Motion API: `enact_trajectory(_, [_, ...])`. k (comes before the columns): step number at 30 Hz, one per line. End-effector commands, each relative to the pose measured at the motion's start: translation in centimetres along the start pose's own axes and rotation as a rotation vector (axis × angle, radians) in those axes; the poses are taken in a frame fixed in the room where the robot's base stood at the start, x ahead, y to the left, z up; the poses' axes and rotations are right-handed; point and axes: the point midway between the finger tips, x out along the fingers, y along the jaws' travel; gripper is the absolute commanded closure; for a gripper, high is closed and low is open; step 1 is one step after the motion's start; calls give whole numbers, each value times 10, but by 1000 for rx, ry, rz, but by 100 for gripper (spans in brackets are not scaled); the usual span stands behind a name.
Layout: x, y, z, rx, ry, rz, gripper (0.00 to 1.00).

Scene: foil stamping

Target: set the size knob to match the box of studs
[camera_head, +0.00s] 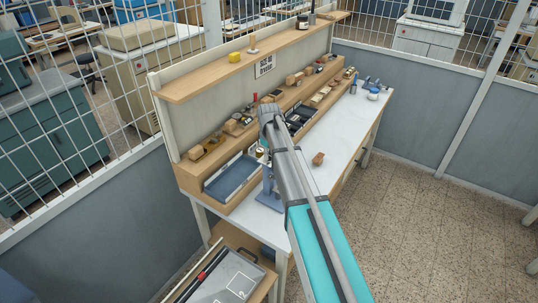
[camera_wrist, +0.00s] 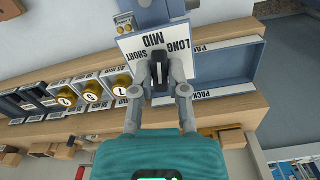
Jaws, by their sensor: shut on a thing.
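In the wrist view a white dial plate (camera_wrist: 203,67) carries the words SHORT, MID and LONG around a black size knob (camera_wrist: 159,59). My gripper (camera_wrist: 159,74) is shut on the knob, one finger on each side. The knob's long body runs toward the MID side of the plate. Its exact pointer mark is hard to make out. The fingers cover part of the plate. A box of studs cannot be told for sure in either view. In the head view my arm hides the knob.
A blue tray labelled PACK (camera_wrist: 228,67) lies beside the plate. Several brass rounds with numbers (camera_wrist: 93,90) and dark bins (camera_wrist: 30,98) line the shelf. In the head view a blue stand (camera_head: 268,192) and a brown object (camera_head: 318,159) sit on the white bench (camera_head: 335,145).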

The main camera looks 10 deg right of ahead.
Motion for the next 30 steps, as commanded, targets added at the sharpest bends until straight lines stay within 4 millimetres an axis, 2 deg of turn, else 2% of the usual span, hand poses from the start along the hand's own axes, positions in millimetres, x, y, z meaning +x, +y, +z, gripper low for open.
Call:
enact_trajectory(21, [0, -2, 0, 642, -1, 0, 100])
enact_trajectory(30, [0, -3, -1, 814, -1, 0, 100])
